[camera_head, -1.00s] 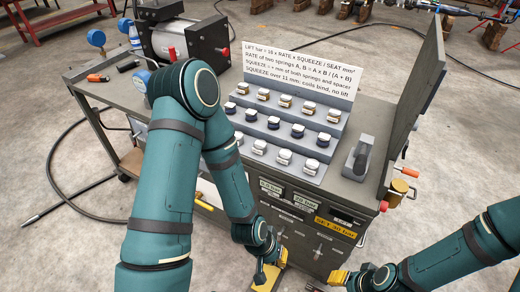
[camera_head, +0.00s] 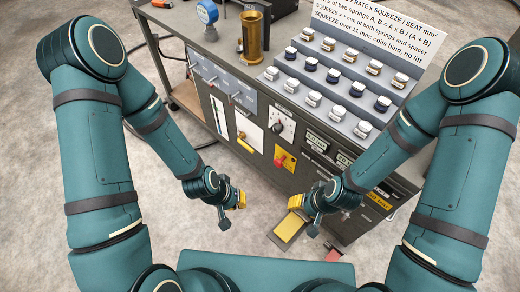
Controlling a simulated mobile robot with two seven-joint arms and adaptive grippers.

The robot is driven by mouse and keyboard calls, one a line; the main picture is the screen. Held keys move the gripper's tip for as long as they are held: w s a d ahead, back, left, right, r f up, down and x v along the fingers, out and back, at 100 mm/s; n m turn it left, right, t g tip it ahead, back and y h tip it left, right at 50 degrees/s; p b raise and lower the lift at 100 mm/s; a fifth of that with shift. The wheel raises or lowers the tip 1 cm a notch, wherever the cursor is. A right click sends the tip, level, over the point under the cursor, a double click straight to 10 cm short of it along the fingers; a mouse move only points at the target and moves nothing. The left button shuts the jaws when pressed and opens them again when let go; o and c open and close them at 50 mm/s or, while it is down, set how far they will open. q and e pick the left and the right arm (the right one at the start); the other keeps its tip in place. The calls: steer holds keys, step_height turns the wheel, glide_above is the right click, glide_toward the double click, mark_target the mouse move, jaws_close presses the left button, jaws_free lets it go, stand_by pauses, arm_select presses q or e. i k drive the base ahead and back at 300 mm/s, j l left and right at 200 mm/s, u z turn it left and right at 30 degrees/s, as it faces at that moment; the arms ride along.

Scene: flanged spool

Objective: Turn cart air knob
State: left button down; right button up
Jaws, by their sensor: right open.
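The cart (camera_head: 215,125) has a front panel with several controls. A round black knob sits on a white dial plate (camera_head: 283,124). Below it, a red knob (camera_head: 281,161) sits on a yellow plate. I cannot tell which one is the air knob. My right gripper (camera_head: 297,202), with yellow fingertips, is open and empty, in front of the panel, below and right of the red knob. My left gripper (camera_head: 240,200) is left of it, also apart from the panel. Its finger gap does not show clearly.
A yellow pedal-like plate (camera_head: 289,227) is low by the cart. The floor at left is clear.

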mark_target(276, 129)
steer(key=i+u, duration=0.25)
steer(key=u, duration=0.25)
steer(key=i+u, duration=0.25)
steer(key=u, duration=0.2)
